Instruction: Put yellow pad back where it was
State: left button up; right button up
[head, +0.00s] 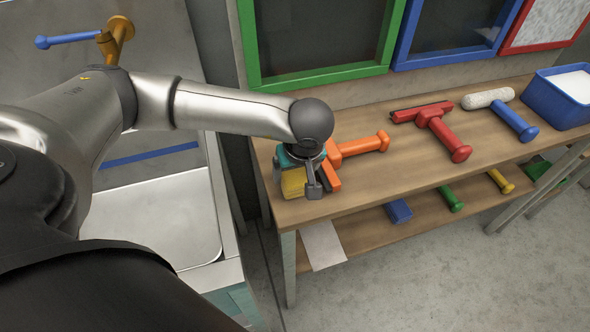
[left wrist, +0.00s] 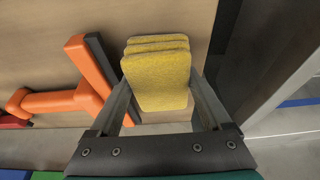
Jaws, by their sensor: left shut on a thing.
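My left gripper (head: 297,184) is over the left end of the wooden bench top. It is shut on a yellow pad (head: 292,182), with one finger on each side. In the left wrist view the yellow pad (left wrist: 158,82) lies between the fingers (left wrist: 160,95). More yellow layers (left wrist: 157,41) show at its far edge, like a small stack; I cannot tell whether the held pad touches them. My right gripper is not in view.
An orange squeegee (head: 363,145) lies close beside the gripper. A red squeegee (head: 442,134), a blue-handled roller (head: 513,120) and a blue bin (head: 552,102) are farther right on the bench top (head: 400,170). A sink (head: 160,215) stands left, across a narrow gap.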

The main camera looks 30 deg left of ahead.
pick_arm(q)
jog(key=shift+f, duration=0.25)
jog(key=o, duration=1.3)
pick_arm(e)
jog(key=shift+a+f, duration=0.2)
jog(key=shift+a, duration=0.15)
pick_arm(q)
jog(key=shift+d+r, duration=0.1)
jog(key=shift+r, duration=0.3)
jog(key=p+v, duration=0.1)
jog(key=v, duration=0.7)
jog(key=shift+s+p, duration=0.1)
jog(key=shift+p, duration=0.25)
jog(key=v, duration=0.6)
jog(key=shift+s+r+p, duration=0.1)
jog(key=shift+r+p, duration=0.15)
jog(key=shift+p, duration=0.15)
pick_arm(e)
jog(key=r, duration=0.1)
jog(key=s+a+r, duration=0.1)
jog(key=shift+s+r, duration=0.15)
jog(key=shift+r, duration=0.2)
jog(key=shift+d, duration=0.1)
